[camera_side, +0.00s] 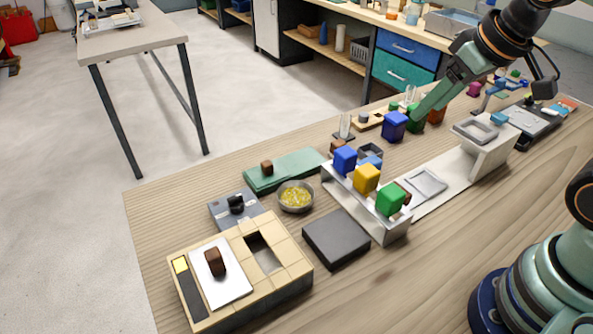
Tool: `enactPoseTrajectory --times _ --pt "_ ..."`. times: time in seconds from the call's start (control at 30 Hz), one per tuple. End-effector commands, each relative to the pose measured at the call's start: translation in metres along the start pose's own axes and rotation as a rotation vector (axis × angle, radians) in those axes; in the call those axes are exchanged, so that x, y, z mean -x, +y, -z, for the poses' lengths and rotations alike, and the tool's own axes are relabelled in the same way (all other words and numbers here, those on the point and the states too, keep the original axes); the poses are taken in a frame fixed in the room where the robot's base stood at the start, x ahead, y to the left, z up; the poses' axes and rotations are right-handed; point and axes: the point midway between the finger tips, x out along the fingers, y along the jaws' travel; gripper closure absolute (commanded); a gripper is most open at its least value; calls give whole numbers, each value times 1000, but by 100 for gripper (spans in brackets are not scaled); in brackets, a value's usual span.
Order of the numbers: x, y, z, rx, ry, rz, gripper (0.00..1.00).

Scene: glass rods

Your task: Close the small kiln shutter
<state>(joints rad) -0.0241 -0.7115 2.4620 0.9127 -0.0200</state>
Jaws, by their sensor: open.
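The small kiln (290,285) is a low block of tan bricks at the front left of the table. Its shutter (232,289) is a white plate with a dark brown knob (214,261). The shutter lies on the kiln's top, to the left of a square dark opening (262,254), which is uncovered. A dark strip and a small yellow square lie left of the shutter. My gripper (416,112) is far off at the upper right, open, low over the back of the table near a green block. Its fingertips are small and partly hard to make out.
A dark grey slab (336,238) lies right of the kiln. Behind stand a bowl of yellow bits (295,196), a grey box (234,208) and a green slab (285,169). A pale rack (372,216) holds blue, yellow and green blocks. The front middle of the table is clear.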

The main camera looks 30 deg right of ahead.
Motion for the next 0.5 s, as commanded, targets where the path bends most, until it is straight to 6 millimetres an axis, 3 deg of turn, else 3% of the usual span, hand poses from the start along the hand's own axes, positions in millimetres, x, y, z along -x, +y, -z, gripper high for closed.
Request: enactPoseTrajectory --times 0.27,0.5 --pt "0 -66 51 336 -106 92 40" --pt "-13 -150 83 679 -196 180 40"
